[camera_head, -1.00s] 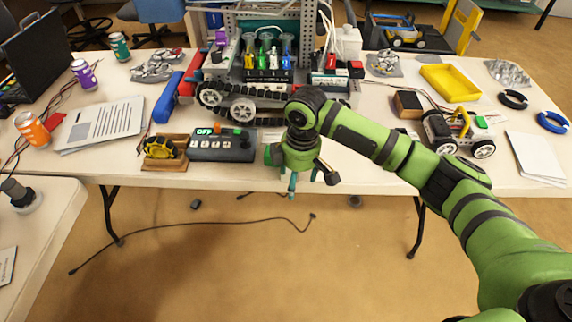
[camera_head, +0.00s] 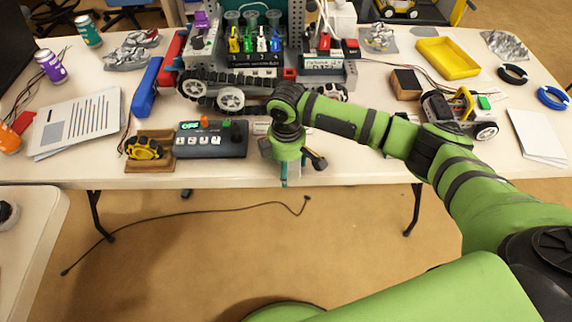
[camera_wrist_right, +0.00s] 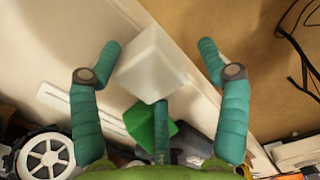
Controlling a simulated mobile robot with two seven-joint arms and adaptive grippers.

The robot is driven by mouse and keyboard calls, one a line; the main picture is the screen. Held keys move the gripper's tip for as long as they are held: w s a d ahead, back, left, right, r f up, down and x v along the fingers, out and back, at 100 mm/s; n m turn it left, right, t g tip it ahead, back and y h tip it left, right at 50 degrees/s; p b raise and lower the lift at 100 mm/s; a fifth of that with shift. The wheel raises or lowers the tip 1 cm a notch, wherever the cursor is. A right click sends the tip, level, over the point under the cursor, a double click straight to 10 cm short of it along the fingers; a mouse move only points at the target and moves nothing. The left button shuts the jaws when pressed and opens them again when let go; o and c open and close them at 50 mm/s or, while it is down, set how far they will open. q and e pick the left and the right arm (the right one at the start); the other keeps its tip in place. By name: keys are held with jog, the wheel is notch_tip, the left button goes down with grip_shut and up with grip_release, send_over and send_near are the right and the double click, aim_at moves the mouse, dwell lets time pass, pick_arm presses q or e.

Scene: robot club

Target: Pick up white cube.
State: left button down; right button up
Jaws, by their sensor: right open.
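The white cube (camera_wrist_right: 156,66) shows in the right wrist view, near the table's front edge. My right gripper (camera_wrist_right: 159,54) is open, with one teal finger on each side of the cube and a third finger below it in the picture. The left finger's tip looks close to the cube; a gap shows on the right. Whether any finger touches it I cannot tell. In the head view my right gripper (camera_head: 287,178) points down at the front edge, right of the dark control box, and hides most of the cube's place. My left gripper is not in view.
A green piece (camera_wrist_right: 148,124) lies beside the cube. The control box (camera_head: 212,139) and a wooden tray with a yellow item (camera_head: 147,149) stand to the left. A tracked vehicle (camera_head: 232,98) is behind. A wheeled robot (camera_head: 462,113) stands to the right.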

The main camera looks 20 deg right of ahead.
jog(key=shift+w+d+f, duration=0.1)
jog(key=shift+w+f, duration=0.1)
jog(key=shift+w, duration=0.05)
jog(key=shift+r, duration=0.15)
jog(key=c, duration=1.1)
jog(key=shift+o, duration=0.2)
jog(key=shift+r, duration=0.15)
